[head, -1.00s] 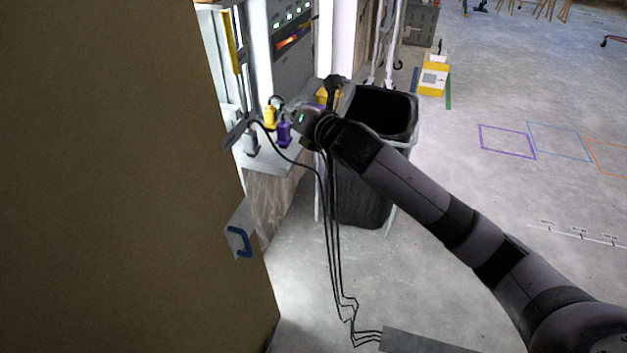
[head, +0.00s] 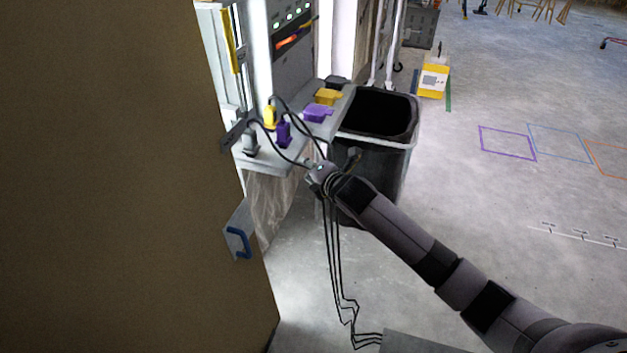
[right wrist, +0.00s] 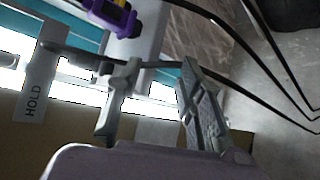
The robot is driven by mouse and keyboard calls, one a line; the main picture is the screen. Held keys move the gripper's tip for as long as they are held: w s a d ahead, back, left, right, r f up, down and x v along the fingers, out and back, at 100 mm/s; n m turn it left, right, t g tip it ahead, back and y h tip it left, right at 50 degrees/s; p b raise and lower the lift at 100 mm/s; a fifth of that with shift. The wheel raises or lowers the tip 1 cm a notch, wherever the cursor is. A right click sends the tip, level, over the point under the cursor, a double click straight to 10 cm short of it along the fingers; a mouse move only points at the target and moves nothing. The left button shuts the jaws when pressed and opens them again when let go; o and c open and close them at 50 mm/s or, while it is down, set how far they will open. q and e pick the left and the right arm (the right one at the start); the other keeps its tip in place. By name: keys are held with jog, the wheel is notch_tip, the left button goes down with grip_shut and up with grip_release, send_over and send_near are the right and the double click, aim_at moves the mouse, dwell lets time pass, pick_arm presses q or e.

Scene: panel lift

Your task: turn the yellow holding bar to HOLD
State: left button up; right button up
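The yellow holding bar (head: 230,42) stands nearly upright on the pale frame at the upper left of the head view. A dark grey plate (head: 235,134) sits below it. A plate lettered HOLD (right wrist: 33,95) shows at the left of the right wrist view; the yellow bar does not show there. My right gripper (head: 314,168) is in front of the shelf, to the right of and below the bar, and apart from it. In the right wrist view its fingers (right wrist: 155,75) are spread, with no object clearly held between them. My left gripper is out of view.
A black bin (head: 400,140) is behind my right arm. Floor to the right is open.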

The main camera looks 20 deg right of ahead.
jog(key=shift+s+d+f+m, duration=0.2)
jog(key=shift+f+m, duration=0.1)
jog(key=shift+f, duration=0.55)
jog(key=shift+s+d+f+m, duration=0.15)
jog(key=shift+f+m, duration=0.15)
jog(key=shift+f, duration=0.5)
